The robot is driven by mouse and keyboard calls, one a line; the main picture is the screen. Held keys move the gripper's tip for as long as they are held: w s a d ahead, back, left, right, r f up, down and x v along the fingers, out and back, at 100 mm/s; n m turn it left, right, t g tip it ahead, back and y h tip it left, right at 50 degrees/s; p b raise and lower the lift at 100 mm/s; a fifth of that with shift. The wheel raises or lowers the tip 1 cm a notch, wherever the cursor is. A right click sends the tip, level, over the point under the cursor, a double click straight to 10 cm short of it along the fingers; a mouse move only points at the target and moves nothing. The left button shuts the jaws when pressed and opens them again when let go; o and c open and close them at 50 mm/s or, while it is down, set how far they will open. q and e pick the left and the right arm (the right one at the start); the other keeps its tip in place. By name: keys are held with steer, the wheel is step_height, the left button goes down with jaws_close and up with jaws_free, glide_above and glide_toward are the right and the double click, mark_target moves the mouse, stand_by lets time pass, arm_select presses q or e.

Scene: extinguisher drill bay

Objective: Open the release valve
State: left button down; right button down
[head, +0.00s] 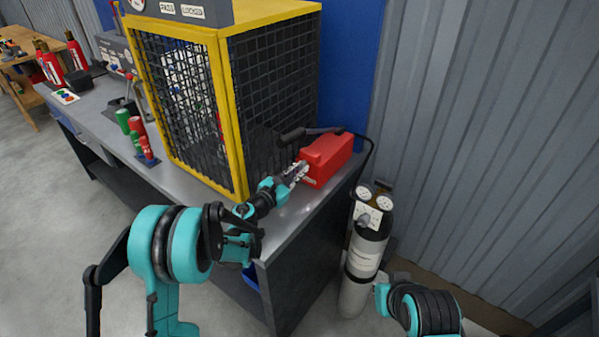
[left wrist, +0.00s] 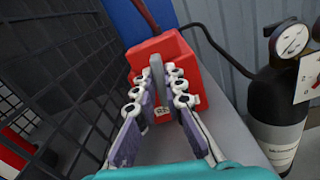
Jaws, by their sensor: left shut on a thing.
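A red box-shaped unit (head: 332,152), which I take to be the release valve, sits on the grey bench's right end beside the cage. A dark lever with a black grip (head: 292,136) shows at its top. My left gripper (head: 298,173) is at the unit's near left face. In the left wrist view its fingers (left wrist: 158,98) are shut on a grey bar (left wrist: 157,72) that stands in front of the red body (left wrist: 185,58). The fingers hide the bar's lower part. Part of my right arm shows at lower right; its gripper is out of view.
The yellow-framed mesh cage (head: 238,110) stands close left of my left gripper. A gas cylinder with gauges (head: 367,243) stands right of the bench (head: 300,215), with a black hose running toward the red unit. Red and green cylinders (head: 137,128) stand farther left.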

arm_select(q)
steer(key=shift+n, duration=1)
steer(key=c, duration=1.6)
jaws_free()
steer(key=v, duration=1.2)
steer(key=shift+f, duration=0.1)
